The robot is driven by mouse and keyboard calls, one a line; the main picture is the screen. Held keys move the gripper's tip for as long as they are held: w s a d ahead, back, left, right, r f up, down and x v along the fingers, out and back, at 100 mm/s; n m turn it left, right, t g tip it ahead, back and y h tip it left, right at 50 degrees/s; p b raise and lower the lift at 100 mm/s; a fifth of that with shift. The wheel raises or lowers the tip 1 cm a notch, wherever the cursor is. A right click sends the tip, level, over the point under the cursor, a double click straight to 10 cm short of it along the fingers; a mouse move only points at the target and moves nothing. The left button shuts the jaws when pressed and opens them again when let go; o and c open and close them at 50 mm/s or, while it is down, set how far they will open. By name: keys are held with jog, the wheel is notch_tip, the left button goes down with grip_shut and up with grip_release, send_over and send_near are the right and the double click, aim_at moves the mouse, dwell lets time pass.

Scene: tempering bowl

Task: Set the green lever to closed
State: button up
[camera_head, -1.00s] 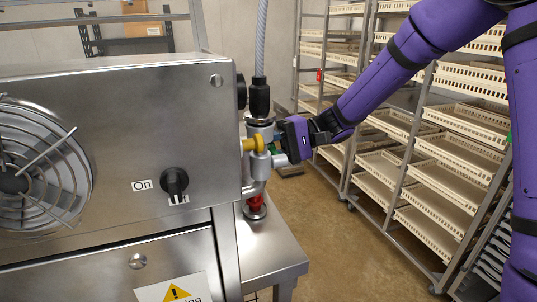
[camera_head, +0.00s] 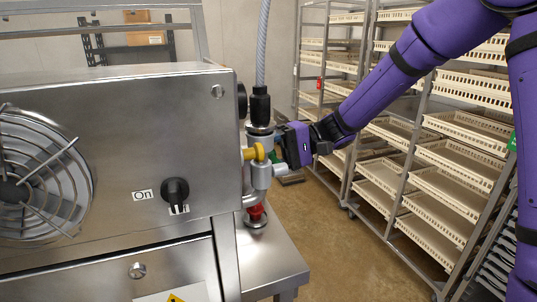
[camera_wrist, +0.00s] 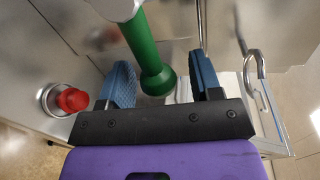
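The green lever (camera_wrist: 147,55) shows in the wrist view as a green rod with a flared round end, fixed to a pale fitting at the top. My gripper (camera_wrist: 163,80) is open, with a blue finger on each side of the lever's end. The lever's end looks nearer the left finger; I cannot tell whether they touch. In the head view, my gripper (camera_head: 280,150) is beside the pipe valve (camera_head: 262,172) on the steel machine's right side. The green lever is hidden there behind the gripper and valve.
The steel machine (camera_head: 110,110) with a fan grille and black knob (camera_head: 175,191) fills the left. A yellow part (camera_head: 255,152) joins it to the valve. Tray racks (camera_head: 450,165) stand at the right.

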jog(key=v, duration=1)
jog(key=shift+d, duration=0.4)
jog(key=shift+r, duration=0.1)
